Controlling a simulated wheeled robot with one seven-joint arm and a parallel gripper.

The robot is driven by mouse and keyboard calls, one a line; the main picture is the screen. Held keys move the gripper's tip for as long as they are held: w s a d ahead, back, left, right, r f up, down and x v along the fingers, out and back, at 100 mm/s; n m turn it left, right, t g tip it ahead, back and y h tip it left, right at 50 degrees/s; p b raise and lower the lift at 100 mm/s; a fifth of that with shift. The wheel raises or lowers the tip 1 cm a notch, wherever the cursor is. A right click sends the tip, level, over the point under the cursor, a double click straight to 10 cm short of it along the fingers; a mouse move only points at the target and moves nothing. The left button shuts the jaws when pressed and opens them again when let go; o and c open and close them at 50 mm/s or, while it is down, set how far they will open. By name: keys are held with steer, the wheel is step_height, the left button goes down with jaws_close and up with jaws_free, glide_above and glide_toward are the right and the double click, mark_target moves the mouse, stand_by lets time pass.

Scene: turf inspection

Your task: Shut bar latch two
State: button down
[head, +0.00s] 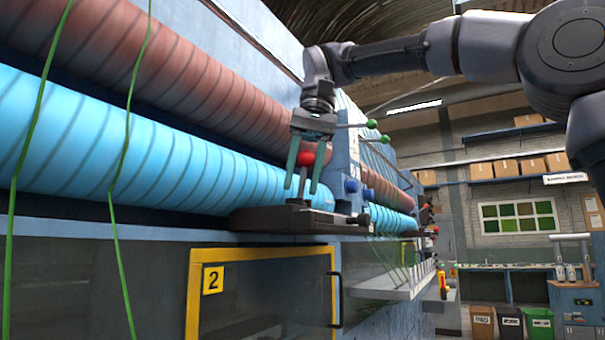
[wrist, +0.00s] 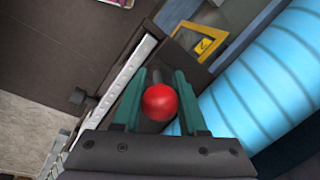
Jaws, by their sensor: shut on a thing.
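Bar latch two has a red ball knob (head: 306,158) on its handle, above a dark base (head: 285,221) on the machine's ledge. The yellow-framed door with the number 2 plate (head: 213,280) is just below it. My gripper (head: 301,190) points down over the latch, its two green fingers either side of the handle, shut on it at or just below the knob. In the wrist view the red knob (wrist: 160,102) shows between the fingers of my gripper (wrist: 158,88). The knob and fingers hide most of the handle, so its exact tilt is unclear.
A light blue roller (head: 130,160) and a brown roller (head: 170,80) run behind the latch. Blue knobs (head: 352,187) and green-tipped levers (head: 371,124) are close to my gripper's right. Green strands (head: 122,210) hang at the left. Bins (head: 510,321) stand far right.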

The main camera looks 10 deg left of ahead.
steer(key=shift+d, duration=0.15)
steer(key=y, duration=0.1)
steer(key=d+t+y, duration=0.1)
steer(key=y, duration=0.1)
steer(key=shift+s+d+f, duration=0.2)
steer(key=shift+s+f, duration=0.05)
steer(key=shift+s, duration=0.05)
steer(key=shift+s+d+f+t+y, duration=0.15)
steer(key=shift+f+t+y, duration=0.1)
steer(key=shift+y, duration=0.35)
steer(key=shift+d+f+t+y, duration=0.1)
steer(key=shift+d+t+y, duration=0.15)
steer(key=shift+y, duration=0.35)
steer(key=shift+s+d+f+t+y, duration=0.1)
steer(key=shift+f+t+y, duration=0.15)
steer(key=shift+y, duration=0.35)
steer(key=shift+c, duration=2.3)
jaws_free()
